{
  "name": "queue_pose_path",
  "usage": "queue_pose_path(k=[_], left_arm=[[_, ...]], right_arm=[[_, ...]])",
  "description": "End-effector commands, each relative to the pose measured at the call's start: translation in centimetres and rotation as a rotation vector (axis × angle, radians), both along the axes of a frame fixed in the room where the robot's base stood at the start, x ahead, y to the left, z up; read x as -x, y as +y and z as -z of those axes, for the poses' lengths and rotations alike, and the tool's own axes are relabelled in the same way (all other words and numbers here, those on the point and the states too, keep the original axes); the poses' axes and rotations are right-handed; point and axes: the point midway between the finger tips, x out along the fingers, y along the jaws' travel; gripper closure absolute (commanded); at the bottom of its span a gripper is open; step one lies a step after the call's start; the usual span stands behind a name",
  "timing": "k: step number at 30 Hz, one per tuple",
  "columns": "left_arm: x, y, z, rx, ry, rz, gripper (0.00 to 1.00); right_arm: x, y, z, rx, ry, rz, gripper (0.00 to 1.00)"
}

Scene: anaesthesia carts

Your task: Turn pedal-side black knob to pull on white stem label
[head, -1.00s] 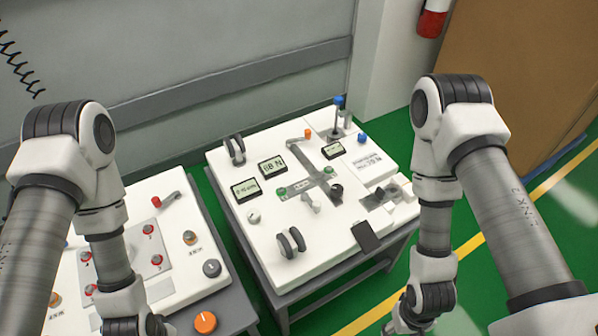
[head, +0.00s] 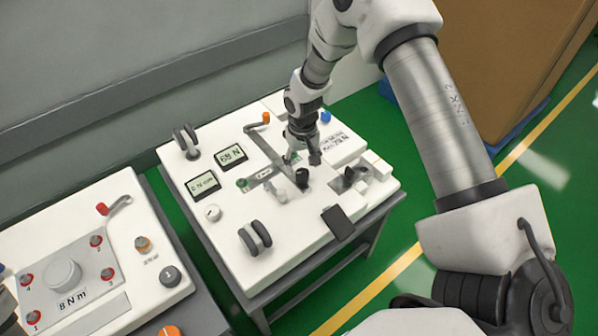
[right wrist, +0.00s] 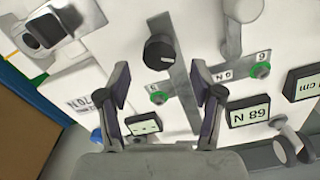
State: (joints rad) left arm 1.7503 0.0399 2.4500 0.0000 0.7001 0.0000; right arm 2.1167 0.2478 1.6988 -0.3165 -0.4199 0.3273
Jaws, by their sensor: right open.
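A round black knob (head: 302,178) with a pale pointer mark stands on the white top of the right cart (head: 290,225), at the end of a grey strip. It also shows in the right wrist view (right wrist: 160,52). My right gripper (head: 302,156) is open over the cart, just behind the knob. In the right wrist view its two fingers (right wrist: 165,92) are apart, with the knob beyond the tips and nothing between them. A second dark knob (head: 348,175) sits among white blocks, behind the black pedal (head: 338,222). I cannot read the small labels.
Grey displays (head: 232,155), a white lever (right wrist: 234,32) and a pair of dark discs (head: 255,238) stand on the same top. An orange-tipped lever (head: 258,121) is at the back. Another cart (head: 120,210) is at the left.

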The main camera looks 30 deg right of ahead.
Motion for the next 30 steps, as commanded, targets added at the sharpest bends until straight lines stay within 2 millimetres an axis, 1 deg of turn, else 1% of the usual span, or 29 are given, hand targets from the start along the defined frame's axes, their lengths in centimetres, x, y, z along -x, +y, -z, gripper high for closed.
queue_pose_path(k=[1,3,6,14,15,17,18,19,23,26,30], left_arm=[[0.0,0.0,0.2,0.000,0.000,0.000,0.34],[0.0,0.0,0.3,0.000,0.000,0.000,0.34],[0.0,0.0,0.3,0.000,0.000,0.000,0.34],[0.0,0.0,0.3,0.000,0.000,0.000,0.34],[0.0,0.0,0.3,0.000,0.000,0.000,0.34],[0.0,0.0,0.3,0.000,0.000,0.000,0.34],[0.0,0.0,0.3,0.000,0.000,0.000,0.34],[0.0,0.0,0.3,0.000,0.000,0.000,0.34],[0.0,0.0,0.3,0.000,0.000,0.000,0.34],[0.0,0.0,-0.1,0.000,0.001,0.000,0.34],[0.0,0.0,-0.9,0.000,0.000,0.000,0.34]], right_arm=[[0.1,0.0,1.1,0.000,0.003,0.000,0.34],[0.1,0.0,2.2,0.000,0.002,0.000,0.34],[0.0,0.0,3.2,0.000,0.001,0.000,0.34],[0.0,0.1,3.5,-0.001,0.000,-0.001,0.34],[0.1,0.1,3.5,-0.001,0.000,-0.001,0.48],[0.1,0.1,3.5,-0.001,0.000,-0.001,0.70],[0.1,0.1,3.5,-0.001,0.000,-0.001,0.84],[0.1,0.1,3.5,-0.001,0.000,-0.001,0.94],[0.1,0.1,3.5,0.000,0.000,-0.001,0.94],[0.1,0.1,3.3,0.000,0.002,-0.035,0.94],[0.2,0.1,3.2,0.000,0.005,-0.189,0.94]])
